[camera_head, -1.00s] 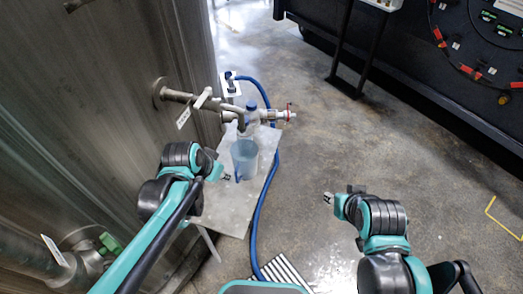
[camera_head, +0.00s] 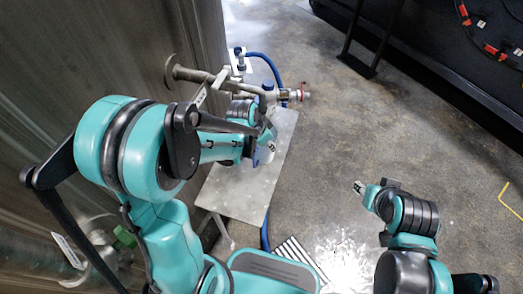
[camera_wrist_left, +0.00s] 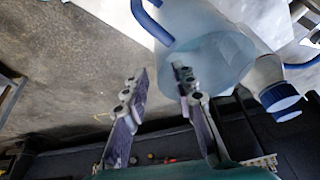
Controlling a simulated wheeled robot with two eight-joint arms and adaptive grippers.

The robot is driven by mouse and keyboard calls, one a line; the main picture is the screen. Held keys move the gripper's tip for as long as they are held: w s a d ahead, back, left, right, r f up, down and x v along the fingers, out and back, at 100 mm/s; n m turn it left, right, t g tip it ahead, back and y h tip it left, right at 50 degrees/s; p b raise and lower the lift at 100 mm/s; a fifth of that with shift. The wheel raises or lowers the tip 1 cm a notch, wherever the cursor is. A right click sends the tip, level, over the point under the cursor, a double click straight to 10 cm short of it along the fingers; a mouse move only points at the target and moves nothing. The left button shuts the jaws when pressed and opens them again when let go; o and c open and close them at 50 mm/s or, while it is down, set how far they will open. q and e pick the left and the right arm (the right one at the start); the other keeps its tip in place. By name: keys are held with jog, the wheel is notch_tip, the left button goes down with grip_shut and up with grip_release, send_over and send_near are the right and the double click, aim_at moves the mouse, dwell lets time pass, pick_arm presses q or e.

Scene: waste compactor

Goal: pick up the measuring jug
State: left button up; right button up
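In the left wrist view the measuring jug (camera_wrist_left: 208,48) is translucent pale blue with a blue handle (camera_wrist_left: 152,24). My left gripper (camera_wrist_left: 162,72) is open and empty, with the handle just beyond and between its fingertips. The right-hand finger overlaps the jug's rim in the picture; I cannot tell whether it touches. In the head view my left arm hides most of the jug; only a bluish sliver (camera_head: 264,156) shows on the metal platform (camera_head: 236,194). My right gripper (camera_head: 359,187) is over the floor at the right, too small to tell its state.
A white bottle with a blue cap (camera_wrist_left: 282,98) stands close beside the jug. A metal pipe with a valve (camera_head: 300,94) juts from the steel wall (camera_head: 120,50) above the platform. A blue hose (camera_head: 264,66) runs behind.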

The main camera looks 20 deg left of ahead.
pick_arm(q)
jog(key=shift+x, duration=0.75)
jog(key=shift+r, duration=0.15)
jog(key=shift+c, duration=0.9)
grip_shut()
pick_arm(e)
jog(key=shift+f, duration=0.3)
pick_arm(q)
jog(key=shift+r, duration=0.1)
